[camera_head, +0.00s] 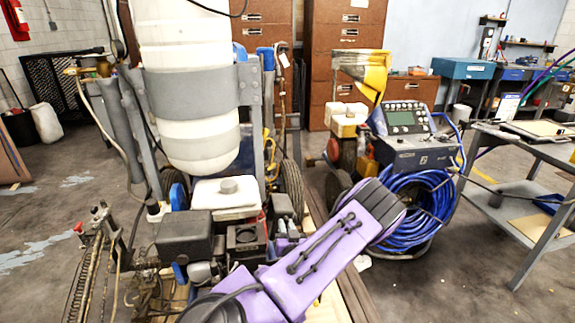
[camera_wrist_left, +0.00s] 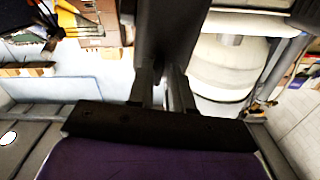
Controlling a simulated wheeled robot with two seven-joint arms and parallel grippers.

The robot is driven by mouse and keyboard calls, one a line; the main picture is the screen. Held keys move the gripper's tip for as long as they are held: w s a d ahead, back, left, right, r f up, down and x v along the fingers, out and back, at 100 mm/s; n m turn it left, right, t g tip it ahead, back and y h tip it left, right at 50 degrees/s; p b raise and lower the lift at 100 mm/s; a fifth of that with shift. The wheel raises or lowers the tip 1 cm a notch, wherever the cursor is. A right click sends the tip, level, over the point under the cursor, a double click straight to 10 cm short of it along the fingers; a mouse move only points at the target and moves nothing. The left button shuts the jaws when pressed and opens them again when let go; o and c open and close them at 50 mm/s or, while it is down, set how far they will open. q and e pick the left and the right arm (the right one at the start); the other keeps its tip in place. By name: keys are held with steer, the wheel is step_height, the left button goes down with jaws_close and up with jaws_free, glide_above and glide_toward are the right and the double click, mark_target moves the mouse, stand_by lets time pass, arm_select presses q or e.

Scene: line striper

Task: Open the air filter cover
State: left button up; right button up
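The line striper's engine (camera_head: 228,197) sits below the big white tank (camera_head: 190,100). I take the small dark grey box (camera_head: 283,203) at the engine's right side for the air filter cover; a larger dark box (camera_head: 184,236) is on its left. My left gripper (camera_head: 286,226) is just in front of the small box, partly hidden by my purple arm. In the left wrist view, its two metal fingers (camera_wrist_left: 163,92) stand a little apart, reaching to a dark part (camera_wrist_left: 172,35). Whether they grip it is unclear. My right gripper is not in view.
A blue hose coil (camera_head: 415,205) and grey control console (camera_head: 408,130) stand right of my arm. A metal worktable (camera_head: 525,195) is at the far right. Thin hoses and springs (camera_head: 88,265) are at the left. Open floor lies at the lower right.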

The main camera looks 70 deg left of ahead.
arm_select(q)
steer(key=shift+o, duration=0.9)
steer(key=v, duration=1)
steer(key=shift+d+b, duration=0.25)
steer(key=shift+b, duration=0.2)
steer(key=shift+s, duration=0.1)
